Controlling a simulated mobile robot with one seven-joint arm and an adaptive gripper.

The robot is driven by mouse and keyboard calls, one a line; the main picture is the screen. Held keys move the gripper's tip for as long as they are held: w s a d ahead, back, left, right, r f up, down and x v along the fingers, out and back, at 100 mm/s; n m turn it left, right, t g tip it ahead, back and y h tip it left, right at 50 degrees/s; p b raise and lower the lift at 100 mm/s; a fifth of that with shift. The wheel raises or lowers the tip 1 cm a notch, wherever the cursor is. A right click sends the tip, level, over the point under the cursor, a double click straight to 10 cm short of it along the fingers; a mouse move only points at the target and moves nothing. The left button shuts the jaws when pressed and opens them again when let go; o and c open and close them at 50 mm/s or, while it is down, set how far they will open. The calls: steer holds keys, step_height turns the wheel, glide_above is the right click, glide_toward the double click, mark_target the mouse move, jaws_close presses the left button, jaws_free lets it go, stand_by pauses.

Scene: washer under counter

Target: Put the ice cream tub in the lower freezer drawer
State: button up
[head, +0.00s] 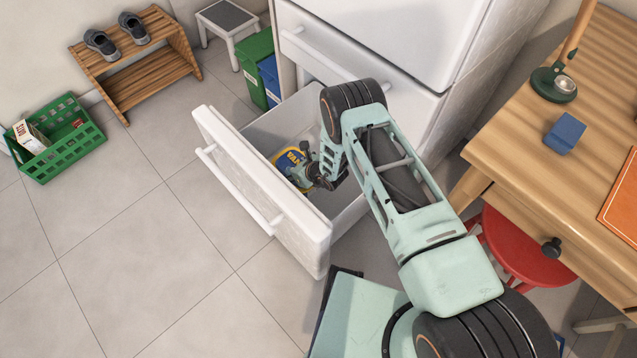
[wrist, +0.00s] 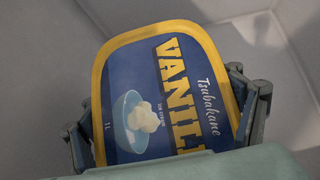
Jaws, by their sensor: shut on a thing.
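The ice cream tub (head: 288,160) is blue with a yellow rim and the word "VANILLA" partly showing. In the wrist view the tub's lid (wrist: 165,90) fills the middle, a little tilted, its lower part hidden by my gripper body. My gripper (head: 307,176) is shut on the tub, with a finger on each side of it; both fingers also show in the wrist view (wrist: 168,115). The lower freezer drawer (head: 262,190) is pulled open, and the tub is inside its opening. I cannot tell whether the tub touches the drawer floor.
The fridge-freezer (head: 385,40) stands behind the drawer. A wooden table (head: 530,150) with a blue block (head: 565,134) is at right, above a red stool (head: 520,255). Green (head: 257,65) and blue bins stand left of the fridge.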

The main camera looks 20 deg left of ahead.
step_height(320, 180, down, 11)
steer(key=b, duration=0.4)
steer(key=shift+a+r, duration=0.15)
steer(key=shift+r, duration=0.05)
steer(key=shift+f, duration=0.15)
steer(key=o, duration=1.9)
steer(key=shift+r, duration=0.25)
steer(key=p+v, duration=0.4)
steer(key=v, duration=0.8)
steer(key=shift+f+p, duration=0.2)
steer(key=shift+p, duration=0.2)
